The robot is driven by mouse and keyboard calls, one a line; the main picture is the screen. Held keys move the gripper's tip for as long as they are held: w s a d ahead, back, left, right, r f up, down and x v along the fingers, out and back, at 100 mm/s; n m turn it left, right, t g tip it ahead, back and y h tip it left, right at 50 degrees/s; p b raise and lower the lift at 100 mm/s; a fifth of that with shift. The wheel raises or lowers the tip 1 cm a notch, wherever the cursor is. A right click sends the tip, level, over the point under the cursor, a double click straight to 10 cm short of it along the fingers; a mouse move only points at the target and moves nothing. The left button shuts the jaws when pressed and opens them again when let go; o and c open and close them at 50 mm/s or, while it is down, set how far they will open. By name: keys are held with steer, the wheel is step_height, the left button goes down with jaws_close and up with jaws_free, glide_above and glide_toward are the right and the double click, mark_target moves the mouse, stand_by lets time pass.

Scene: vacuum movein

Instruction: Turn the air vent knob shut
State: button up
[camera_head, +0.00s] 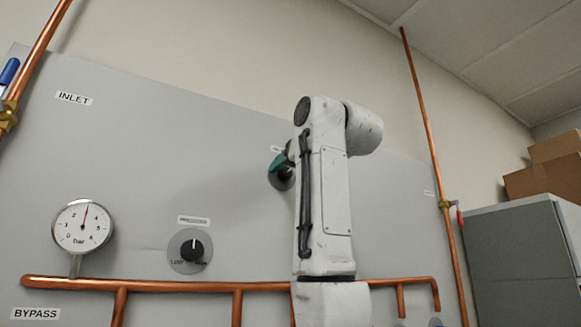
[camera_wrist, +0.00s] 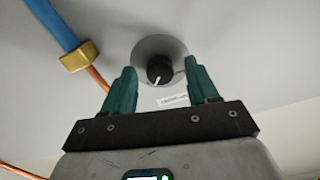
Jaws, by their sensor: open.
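A black knob (camera_wrist: 159,70) with a white pointer line sits on a round grey plate in the wrist view. Its pointer aims down and slightly left there. A small white label (camera_wrist: 174,99) lies beside the plate, too small to read. My gripper (camera_wrist: 160,66) is open, with one green finger on each side of the knob in this view. I cannot tell whether the fingers touch it. In the head view my gripper (camera_head: 279,161) is in front of a round plate (camera_head: 284,182) on the panel, and my arm hides much of this spot.
The grey panel (camera_head: 140,150) carries a gauge (camera_head: 82,226), a pressure knob (camera_head: 192,250) and copper pipes (camera_head: 180,285). A blue bar and brass fitting (camera_wrist: 79,56) lie left in the wrist view. A grey cabinet (camera_head: 525,255) with boxes (camera_head: 545,177) stands at right.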

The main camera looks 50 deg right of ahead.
steer(key=c, duration=1)
steer(key=shift+c, duration=0.2)
steer(key=shift+n, duration=0.4)
steer(key=n, duration=0.3)
steer(key=shift+n, duration=0.4)
steer(key=n, duration=0.4)
steer(key=shift+n, duration=0.3)
steer(key=n, duration=0.8)
steer(key=shift+n, duration=0.3)
